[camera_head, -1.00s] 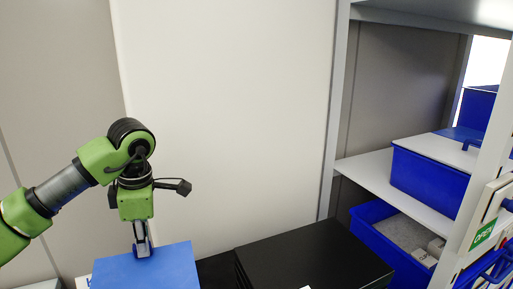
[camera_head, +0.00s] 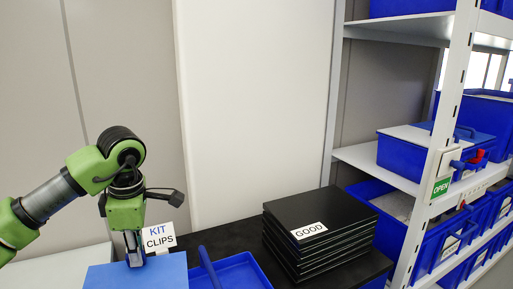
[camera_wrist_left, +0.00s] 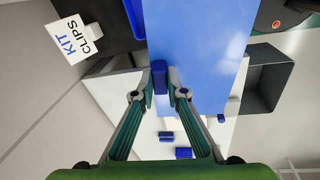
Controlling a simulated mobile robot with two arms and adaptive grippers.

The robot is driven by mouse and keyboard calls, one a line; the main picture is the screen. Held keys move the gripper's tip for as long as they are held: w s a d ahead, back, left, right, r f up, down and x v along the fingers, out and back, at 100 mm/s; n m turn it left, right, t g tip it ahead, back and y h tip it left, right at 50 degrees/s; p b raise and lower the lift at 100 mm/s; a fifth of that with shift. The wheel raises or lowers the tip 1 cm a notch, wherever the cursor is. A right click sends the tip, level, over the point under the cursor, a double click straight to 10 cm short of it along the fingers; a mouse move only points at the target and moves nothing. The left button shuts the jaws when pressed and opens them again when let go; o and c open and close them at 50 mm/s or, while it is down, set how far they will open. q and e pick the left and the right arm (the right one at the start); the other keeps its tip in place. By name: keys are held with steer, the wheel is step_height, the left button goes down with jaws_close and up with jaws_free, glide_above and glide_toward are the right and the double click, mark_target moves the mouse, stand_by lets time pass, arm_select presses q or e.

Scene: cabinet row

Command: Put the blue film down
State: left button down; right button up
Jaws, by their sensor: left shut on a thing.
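The blue film (camera_head: 108,276) is a flat blue sheet at the bottom left of the head view, cut off by the lower edge. It also fills the upper middle of the left wrist view (camera_wrist_left: 205,45). My left gripper (camera_head: 135,258) is above its far edge, pointing down. In the left wrist view, the fingers (camera_wrist_left: 160,92) are shut on a small blue tab at the film's edge. Whether the film touches the surface below is unclear. My right gripper is not in view.
A white KIT CLIPS sign (camera_head: 159,238) stands behind the film. A blue tray (camera_head: 236,272) lies right of it on a black top. A black stack labelled GOOD (camera_head: 318,228) is farther right. A shelf rack (camera_head: 395,168) with blue bins stands at right.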

mark_target(151, 285)
arm_select(q)
steer(key=shift+w+d+f+m, duration=0.1)
steer(key=shift+d+f+m, duration=0.2)
steer(key=shift+m, duration=0.2)
steer(key=shift+w+d+f+m, duration=0.2)
steer(key=shift+d+f+m, duration=0.3)
steer(key=shift+m, duration=0.3)
steer(key=shift+s+d+m+h, duration=0.2)
steer(key=shift+s+m+h, duration=0.2)
steer(key=shift+s+m, duration=0.55)
steer(key=s+d+m, duration=0.1)
steer(key=m, duration=0.1)
steer(key=s+d+f+m, duration=0.1)
steer(key=s+m, duration=0.1)
steer(key=m, duration=0.1)
steer(key=s+f+m+h, duration=0.1)
steer(key=m, duration=0.2)
steer(key=shift+s+d+f, duration=0.15)
steer(key=shift+d, duration=0.25)
steer(key=s+d+f+m+h, duration=0.1)
steer(key=s+d+f+m, duration=0.1)
steer(key=s+m, duration=0.5)
steer(key=shift+d+m, duration=0.5)
steer(key=shift+m, duration=0.55)
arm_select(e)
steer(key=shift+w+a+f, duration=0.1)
